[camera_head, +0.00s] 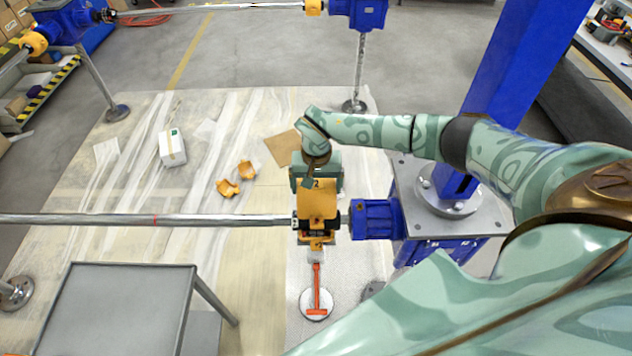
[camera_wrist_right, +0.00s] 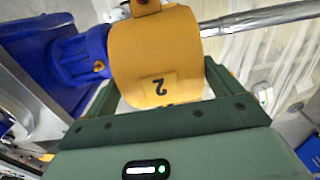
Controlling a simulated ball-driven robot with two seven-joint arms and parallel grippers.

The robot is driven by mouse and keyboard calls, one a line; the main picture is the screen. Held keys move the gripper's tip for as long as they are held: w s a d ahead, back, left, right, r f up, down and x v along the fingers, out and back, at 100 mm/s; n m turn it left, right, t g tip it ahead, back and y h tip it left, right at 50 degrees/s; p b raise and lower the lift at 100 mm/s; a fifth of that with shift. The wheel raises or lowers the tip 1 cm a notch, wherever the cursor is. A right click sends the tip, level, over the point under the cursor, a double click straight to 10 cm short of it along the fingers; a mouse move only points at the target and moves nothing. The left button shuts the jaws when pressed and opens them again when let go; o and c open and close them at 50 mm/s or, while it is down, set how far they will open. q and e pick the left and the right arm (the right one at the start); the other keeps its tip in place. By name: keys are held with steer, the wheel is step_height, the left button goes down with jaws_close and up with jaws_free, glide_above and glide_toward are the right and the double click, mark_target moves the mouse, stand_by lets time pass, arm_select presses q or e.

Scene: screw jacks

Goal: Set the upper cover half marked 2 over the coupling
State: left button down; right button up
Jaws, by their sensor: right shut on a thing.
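The orange upper cover half marked 2 (camera_head: 318,199) is at the line of the shaft, just left of the blue gearbox (camera_head: 371,220). My right gripper (camera_head: 316,186) is shut on it from behind. In the right wrist view the cover half (camera_wrist_right: 157,65) sits between the green fingers, with its 2 facing the camera. It hides most of the coupling; I cannot tell whether it rests on it. Another orange part with dark pieces (camera_head: 318,240) shows just below it. My left gripper is not in view.
The long shaft (camera_head: 150,220) runs left from the coupling. Two orange cover halves (camera_head: 228,188) (camera_head: 247,170) lie on the floor sheet near a white box (camera_head: 172,148). A grey table (camera_head: 120,300) stands at lower left. A blue column (camera_head: 510,80) rises at right.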

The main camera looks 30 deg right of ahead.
steer(key=shift+f+b, duration=3.5)
steer(key=shift+f, duration=1.4)
steer(key=shift+f, duration=0.2)
steer(key=o, duration=0.9)
steer(key=shift+o, duration=0.2)
step_height(320, 180, up, 16)
steer(key=shift+r+p, duration=0.15)
steer(key=shift+p, duration=0.5)
